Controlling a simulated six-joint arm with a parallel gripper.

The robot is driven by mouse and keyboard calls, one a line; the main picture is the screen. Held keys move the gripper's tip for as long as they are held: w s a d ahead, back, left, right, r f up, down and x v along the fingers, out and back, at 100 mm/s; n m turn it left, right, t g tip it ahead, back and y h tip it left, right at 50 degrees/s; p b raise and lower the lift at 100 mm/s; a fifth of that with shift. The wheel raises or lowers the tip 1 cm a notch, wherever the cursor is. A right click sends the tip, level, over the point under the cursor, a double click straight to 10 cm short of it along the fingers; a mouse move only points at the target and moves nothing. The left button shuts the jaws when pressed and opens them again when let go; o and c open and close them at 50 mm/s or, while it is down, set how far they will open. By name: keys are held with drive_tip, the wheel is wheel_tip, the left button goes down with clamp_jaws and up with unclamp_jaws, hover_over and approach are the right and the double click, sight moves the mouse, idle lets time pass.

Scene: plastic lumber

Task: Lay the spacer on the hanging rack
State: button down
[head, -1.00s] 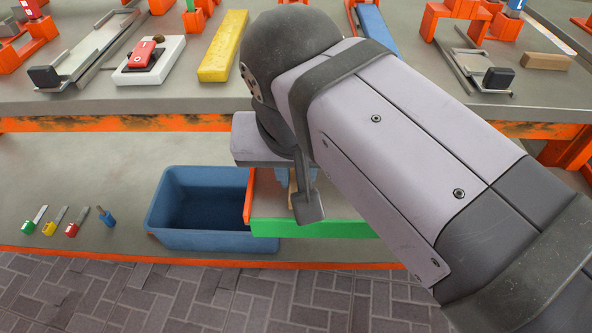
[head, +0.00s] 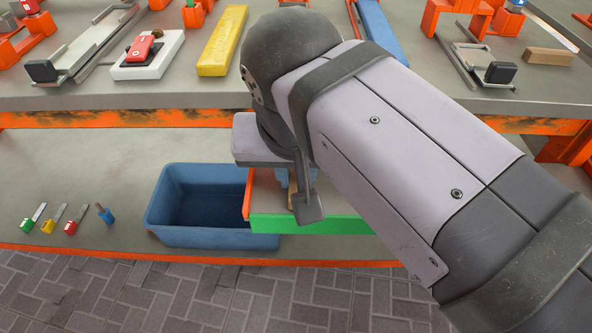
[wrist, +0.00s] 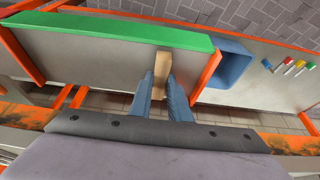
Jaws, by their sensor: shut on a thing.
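The spacer, a tan wooden block (wrist: 162,68), stands between the two blue fingers of my gripper (wrist: 160,93) in the wrist view. My gripper is shut on it. What looks like the hanging rack, a grey tray with orange ends and a green front strip (wrist: 120,33), lies beneath the block in that view. The block's far end is close to the green strip; I cannot tell whether it touches the tray. In the head view the rack's green strip (head: 335,223) shows below my arm, which hides most of the tray and block.
A blue bin (head: 212,238) stands beside the rack's orange left end. Several small coloured tools (head: 52,219) lie left of it on the lower shelf. The upper bench (head: 150,95), with a yellow bar (head: 222,45) and a white box (head: 147,60), overhangs behind.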

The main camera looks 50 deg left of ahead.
drive_tip(key=shift+f, duration=0.2)
drive_tip(key=c, duration=1.6)
unclamp_jaws()
drive_tip(key=shift+p+v, duration=1.6)
drive_tip(key=shift+v, duration=2.15)
